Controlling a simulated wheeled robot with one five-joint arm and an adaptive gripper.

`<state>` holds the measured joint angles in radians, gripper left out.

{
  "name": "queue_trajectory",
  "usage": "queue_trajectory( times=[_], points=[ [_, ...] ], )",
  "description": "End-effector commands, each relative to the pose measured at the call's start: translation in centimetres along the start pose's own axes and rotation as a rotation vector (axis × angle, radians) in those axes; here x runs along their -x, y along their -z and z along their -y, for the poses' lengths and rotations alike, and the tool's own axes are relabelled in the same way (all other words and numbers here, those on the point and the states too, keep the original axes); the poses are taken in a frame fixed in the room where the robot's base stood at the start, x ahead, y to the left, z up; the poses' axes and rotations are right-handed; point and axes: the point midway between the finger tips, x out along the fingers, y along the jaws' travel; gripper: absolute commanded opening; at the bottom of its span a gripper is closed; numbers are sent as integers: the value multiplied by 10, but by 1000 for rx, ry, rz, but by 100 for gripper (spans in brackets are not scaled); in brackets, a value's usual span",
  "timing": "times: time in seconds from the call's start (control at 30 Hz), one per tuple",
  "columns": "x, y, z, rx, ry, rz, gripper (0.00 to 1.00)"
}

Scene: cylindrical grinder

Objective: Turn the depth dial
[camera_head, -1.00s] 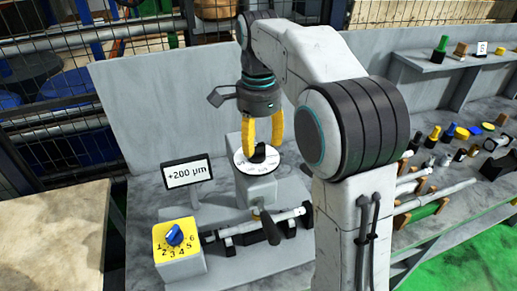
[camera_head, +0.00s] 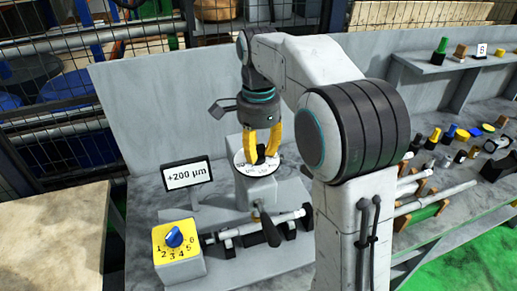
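The depth dial (camera_head: 245,171) is a white round disc with dark marks and a black knob (camera_head: 260,154) standing in its middle, on a light grey block. My gripper (camera_head: 262,157) points down over it, one yellow finger on each side of the knob. The fingertips are low, close to the knob and disc. I cannot tell whether they touch the knob. The part of the disc behind the fingers is hidden. A display (camera_head: 188,174) to the left reads +200 µm.
A yellow box (camera_head: 165,240) with a blue selector knob (camera_head: 174,237) and numbers stands at the front left. A shaft (camera_head: 240,232) with a dark lever (camera_head: 269,228) lies in front of the dial. A grey panel (camera_head: 150,95) stands behind. Several small parts lie at the right.

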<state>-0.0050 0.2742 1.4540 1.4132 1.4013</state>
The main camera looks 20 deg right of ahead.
Motion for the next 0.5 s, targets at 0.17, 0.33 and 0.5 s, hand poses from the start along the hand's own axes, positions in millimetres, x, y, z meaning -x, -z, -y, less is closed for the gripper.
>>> queue_trajectory(
  times=[0.17,0.33,0.5],
  points=[
    [0,0,0,0,0,0,8],
    [0,0,0,0,0,0,0],
    [0,0,0,8,-1,0,0]
  ],
)
